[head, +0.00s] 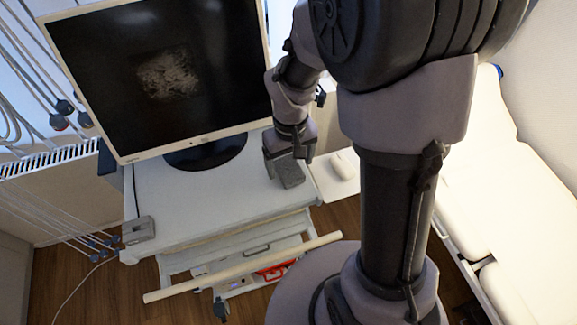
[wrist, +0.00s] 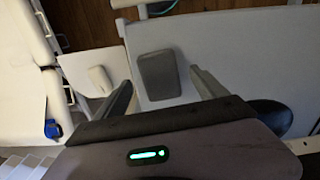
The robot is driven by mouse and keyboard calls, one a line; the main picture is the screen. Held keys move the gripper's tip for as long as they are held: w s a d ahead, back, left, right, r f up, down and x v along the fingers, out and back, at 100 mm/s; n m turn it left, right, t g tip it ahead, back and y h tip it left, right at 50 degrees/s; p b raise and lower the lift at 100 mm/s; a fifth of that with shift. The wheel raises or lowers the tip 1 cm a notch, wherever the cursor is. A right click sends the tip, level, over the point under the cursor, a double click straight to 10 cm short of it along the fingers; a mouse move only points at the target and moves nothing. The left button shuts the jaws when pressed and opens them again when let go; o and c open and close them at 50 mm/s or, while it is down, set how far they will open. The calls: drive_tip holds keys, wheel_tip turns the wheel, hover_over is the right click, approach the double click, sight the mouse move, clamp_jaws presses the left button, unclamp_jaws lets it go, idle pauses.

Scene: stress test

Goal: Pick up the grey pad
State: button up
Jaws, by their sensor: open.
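The grey pad (head: 290,173) is a small dark grey block with rounded corners on the right part of the white cart top, in front of the monitor. In the wrist view the pad (wrist: 160,75) lies between and just beyond my two fingers. My gripper (head: 288,153) is directly over the pad in the head view and hides part of it. In the wrist view my gripper (wrist: 160,88) is open, with a finger on each side of the pad and a gap to the right finger. I cannot tell whether the left finger touches it.
A monitor (head: 160,75) stands on the cart top (head: 190,205) behind the pad. A small grey block (head: 138,230) sits at the cart's left front corner. A white mouse (head: 343,167) lies on a side shelf to the right. A white bed (head: 470,190) is further right.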

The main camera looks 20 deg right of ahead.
drive_tip(key=shift+w+f, duration=0.1)
drive_tip(key=shift+f, duration=0.75)
drive_tip(key=shift+w+f, duration=0.25)
drive_tip(key=shift+w, duration=0.15)
drive_tip(key=shift+s, duration=0.15)
drive_tip(key=shift+s+r, duration=0.1)
drive_tip(key=shift+s, duration=0.05)
drive_tip(key=c, duration=1.4)
